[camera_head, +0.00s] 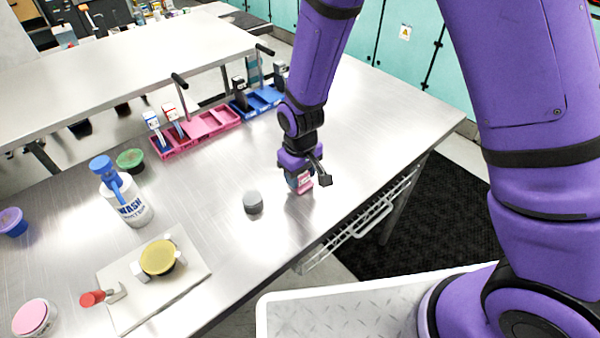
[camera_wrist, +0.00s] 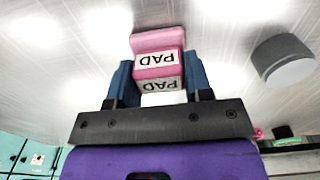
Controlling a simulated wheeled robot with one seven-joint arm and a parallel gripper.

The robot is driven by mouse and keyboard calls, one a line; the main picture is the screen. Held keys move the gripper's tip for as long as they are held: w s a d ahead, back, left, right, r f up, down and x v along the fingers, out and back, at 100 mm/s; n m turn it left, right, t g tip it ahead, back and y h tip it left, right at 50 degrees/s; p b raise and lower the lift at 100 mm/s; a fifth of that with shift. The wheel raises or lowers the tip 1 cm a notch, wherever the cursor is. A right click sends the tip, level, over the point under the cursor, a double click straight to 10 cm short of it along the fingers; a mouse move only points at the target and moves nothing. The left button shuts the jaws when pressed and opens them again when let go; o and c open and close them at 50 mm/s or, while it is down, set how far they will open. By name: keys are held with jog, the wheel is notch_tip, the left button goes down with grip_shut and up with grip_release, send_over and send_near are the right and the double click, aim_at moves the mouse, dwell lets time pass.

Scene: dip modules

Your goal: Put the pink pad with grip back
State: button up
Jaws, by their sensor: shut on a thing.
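The pink pad (camera_head: 303,186) has a white label reading PAD. It also shows in the wrist view (camera_wrist: 157,42), upside down between two blue fingers. My gripper (camera_head: 306,178) is shut on it; the gripper is at the bottom middle of the wrist view (camera_wrist: 160,80). The pad is low over or on the steel table, near its front edge; I cannot tell whether it touches. A pink tray (camera_head: 219,122) stands at the back of the table, with white-and-blue and white-and-red pieces in its left part and empty room in its right part.
A blue tray (camera_head: 264,99) with dark pieces adjoins the pink one on the right. A grey round piece (camera_head: 252,202) stands left of my gripper, also in the wrist view (camera_wrist: 284,62). The table's right part is clear.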

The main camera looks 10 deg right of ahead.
jog(key=shift+f, duration=0.15)
jog(key=o, duration=0.9)
jog(key=shift+c, duration=0.2)
notch_tip(320, 180, up, 12)
jog(key=shift+s+r, duration=0.15)
jog(key=shift+r, duration=0.05)
